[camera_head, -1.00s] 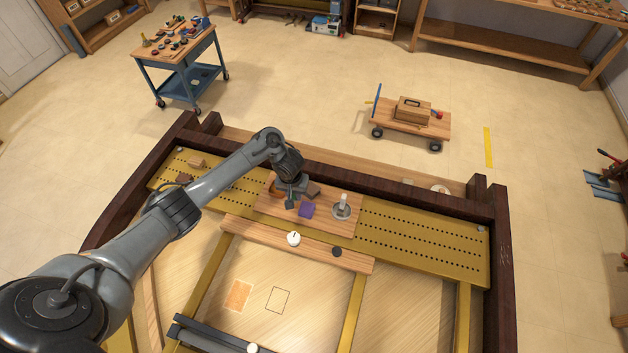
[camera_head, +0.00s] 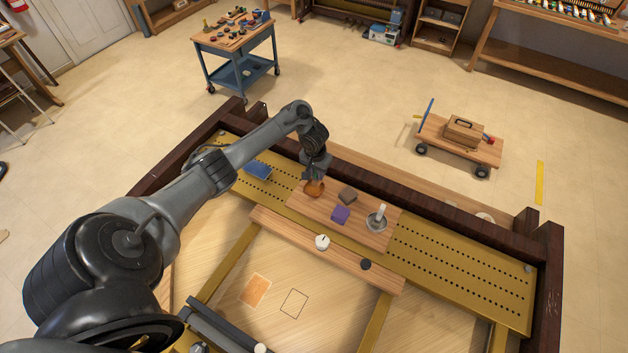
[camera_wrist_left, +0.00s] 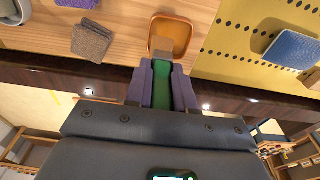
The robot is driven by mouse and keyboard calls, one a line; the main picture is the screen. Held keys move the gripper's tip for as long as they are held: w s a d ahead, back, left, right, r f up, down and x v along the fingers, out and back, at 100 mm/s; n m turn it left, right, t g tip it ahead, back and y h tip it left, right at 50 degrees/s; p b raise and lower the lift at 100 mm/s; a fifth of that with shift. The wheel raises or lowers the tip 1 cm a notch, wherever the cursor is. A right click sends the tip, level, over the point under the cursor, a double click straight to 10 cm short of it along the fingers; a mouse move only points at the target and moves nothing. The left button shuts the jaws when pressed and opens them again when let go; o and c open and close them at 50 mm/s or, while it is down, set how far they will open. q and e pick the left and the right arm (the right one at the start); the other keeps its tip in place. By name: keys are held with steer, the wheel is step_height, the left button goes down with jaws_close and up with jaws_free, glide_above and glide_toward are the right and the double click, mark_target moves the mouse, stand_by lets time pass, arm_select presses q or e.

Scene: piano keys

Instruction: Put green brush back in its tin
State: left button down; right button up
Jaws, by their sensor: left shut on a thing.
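My left gripper (camera_head: 314,178) is over the orange tin (camera_head: 314,189) at the left end of a wooden board. In the left wrist view, my left gripper (camera_wrist_left: 163,68) is shut on the green brush (camera_wrist_left: 162,88), its green handle between the two fingers. The brush's brownish end reaches over the near edge of the orange tin (camera_wrist_left: 171,27). I cannot tell how deep the brush end is or whether it touches the tin. In the head view, the brush is hidden by the gripper. My right gripper is not in view.
On the board (camera_head: 367,238) beside the tin are a brown block (camera_head: 348,197), a purple block (camera_head: 340,215) and a metal holder with a white stick (camera_head: 377,220). A blue block (camera_head: 257,170) lies left on the yellow perforated rail (camera_head: 460,268). A dark beam runs behind.

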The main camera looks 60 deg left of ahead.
mark_target(314, 179)
arm_select(q)
steer(key=shift+s+a+f, duration=0.3)
steer(key=shift+a+f, duration=0.25)
steer(key=shift+a, duration=0.05)
steer(key=shift+f+b, duration=0.3)
steer(key=shift+f, duration=1.6)
steer(key=shift+f, duration=0.1)
steer(key=c, duration=1)
jaws_free()
steer(key=shift+o, duration=0.2)
